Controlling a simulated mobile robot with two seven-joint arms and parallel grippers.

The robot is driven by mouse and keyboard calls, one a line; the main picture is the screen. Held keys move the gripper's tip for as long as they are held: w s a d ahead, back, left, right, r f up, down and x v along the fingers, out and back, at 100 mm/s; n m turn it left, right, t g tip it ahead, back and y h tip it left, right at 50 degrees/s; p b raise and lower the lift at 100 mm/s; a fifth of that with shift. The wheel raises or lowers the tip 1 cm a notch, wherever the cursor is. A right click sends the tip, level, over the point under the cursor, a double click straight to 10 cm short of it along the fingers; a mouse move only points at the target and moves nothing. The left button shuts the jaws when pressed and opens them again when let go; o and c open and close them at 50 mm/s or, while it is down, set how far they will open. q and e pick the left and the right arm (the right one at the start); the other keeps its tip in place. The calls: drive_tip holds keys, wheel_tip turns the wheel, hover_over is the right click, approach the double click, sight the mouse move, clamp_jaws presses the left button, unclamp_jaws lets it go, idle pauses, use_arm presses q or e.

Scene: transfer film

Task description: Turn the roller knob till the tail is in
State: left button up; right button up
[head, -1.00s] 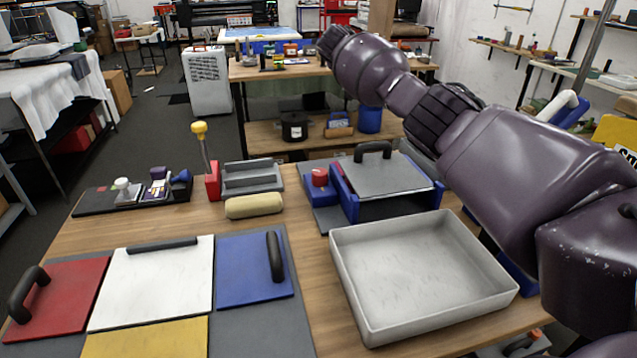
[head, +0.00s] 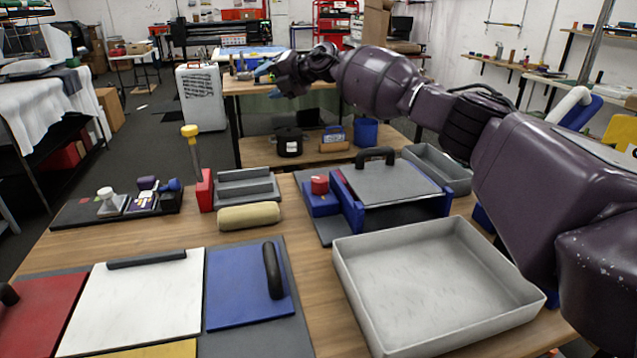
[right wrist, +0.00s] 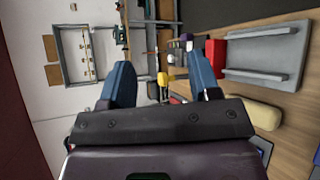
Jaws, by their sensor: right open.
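A blue-framed press (head: 345,205) with a grey top plate (head: 388,183) and black handle stands at the table's back middle. A red knob (head: 319,185) sits on the blue block at its left side; I take it as the roller knob. No film tail can be made out. My right gripper (head: 268,72) is high in the air beyond the table's back edge, well away from the knob. Its two blue fingers stand apart and empty in the right wrist view (right wrist: 156,58). My left gripper is not in view.
A white tray (head: 348,285) stands front right. A yellow-topped stick (head: 189,131) rises from a red block (head: 204,191), beside a grey rack (head: 246,190) and beige roll (head: 249,216). Red, white and blue boards (head: 238,285) lie front left. My right arm passes over the right side.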

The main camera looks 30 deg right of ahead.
drive_tip(key=s+d+f+n+g+h, duration=0.2)
drive_tip(key=s+f+n+g+h, duration=0.2)
drive_tip(key=s+f+g, duration=0.4)
drive_tip(key=g+h, duration=0.4)
hover_over(320, 179)
wheel_tip(320, 179, down, 4)
wheel_tip(320, 179, down, 11)
drive_tip(key=shift+r+b, duration=0.15)
drive_tip(key=shift+b, duration=0.35)
drive_tip(key=c, duration=0.6)
